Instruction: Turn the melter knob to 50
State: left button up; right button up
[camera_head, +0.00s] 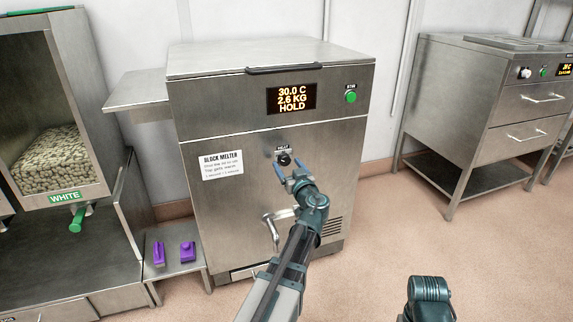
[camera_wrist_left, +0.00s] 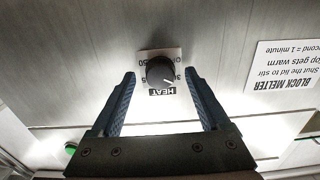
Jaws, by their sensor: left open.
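The block melter (camera_head: 240,200) is a steel cabinet with its lid shut. Its display (camera_head: 291,98) reads 30.0 C, 2.6 KG, HOLD. The black melter knob (camera_head: 284,160) sits on the front under a HEAT label, and shows upside down in the left wrist view (camera_wrist_left: 160,71). Its pale mark points to the lower right there, near a partly hidden figure starting with 3. A 50 is printed on the opposite side of the dial. My left gripper (camera_head: 291,173) is open in front of the knob, with its blue fingers (camera_wrist_left: 159,78) one on each side, apart from it.
A green STIR button (camera_head: 350,97) is at the upper right of the melter. A tap handle (camera_head: 270,228) sticks out below the knob, beside my left arm. Purple items (camera_head: 187,252) lie on a low shelf at left. Another steel cabinet (camera_head: 480,110) stands at right.

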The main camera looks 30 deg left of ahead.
pick_arm(q)
jog(key=shift+x, duration=0.8)
grip_shut()
jog(key=shift+m, duration=0.3)
